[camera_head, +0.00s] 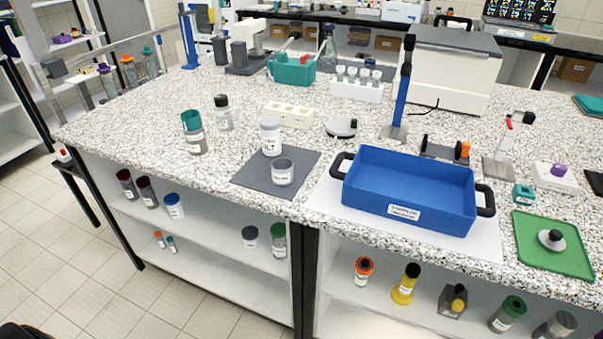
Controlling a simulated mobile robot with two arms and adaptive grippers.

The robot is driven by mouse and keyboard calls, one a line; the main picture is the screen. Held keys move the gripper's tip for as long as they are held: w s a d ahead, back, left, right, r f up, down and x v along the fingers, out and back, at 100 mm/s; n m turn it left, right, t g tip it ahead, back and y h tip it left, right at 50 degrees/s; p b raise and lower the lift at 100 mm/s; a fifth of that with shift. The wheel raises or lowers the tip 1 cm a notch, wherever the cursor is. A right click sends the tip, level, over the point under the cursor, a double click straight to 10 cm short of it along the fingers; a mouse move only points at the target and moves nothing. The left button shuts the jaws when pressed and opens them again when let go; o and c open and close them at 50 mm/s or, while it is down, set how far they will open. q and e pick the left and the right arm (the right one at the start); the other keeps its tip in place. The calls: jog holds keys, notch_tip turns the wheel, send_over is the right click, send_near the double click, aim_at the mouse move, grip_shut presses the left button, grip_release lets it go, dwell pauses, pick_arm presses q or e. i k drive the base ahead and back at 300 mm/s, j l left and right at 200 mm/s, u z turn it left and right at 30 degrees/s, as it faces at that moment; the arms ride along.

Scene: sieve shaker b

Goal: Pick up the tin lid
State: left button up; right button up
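A small round grey lid with a black knob (551,240), which looks like the tin lid, lies flat on the green mat (530,258) at the right front of the bench. Nothing touches it from above. Neither my left nor my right gripper is in view.
The blue tray (410,193) with black handles stands on a white sheet left of the green mat. A small teal block (522,194), a clamp stand (497,165) and a white block with a purple top (557,174) stand behind the mat. Bench right of the mat looks clear.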

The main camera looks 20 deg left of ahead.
aim_at(553, 240)
jog(key=l+u, duration=0.15)
jog(key=u, duration=0.8)
jog(key=k+l+u, duration=0.1)
jog(key=l+u, duration=0.2)
jog(key=k+l+u, duration=0.25)
jog(key=l, duration=0.2)
jog(key=k+l+u, duration=0.1)
jog(key=l+u, duration=0.2)
jog(key=k+l+u, duration=0.25)
jog(key=l, duration=0.1)
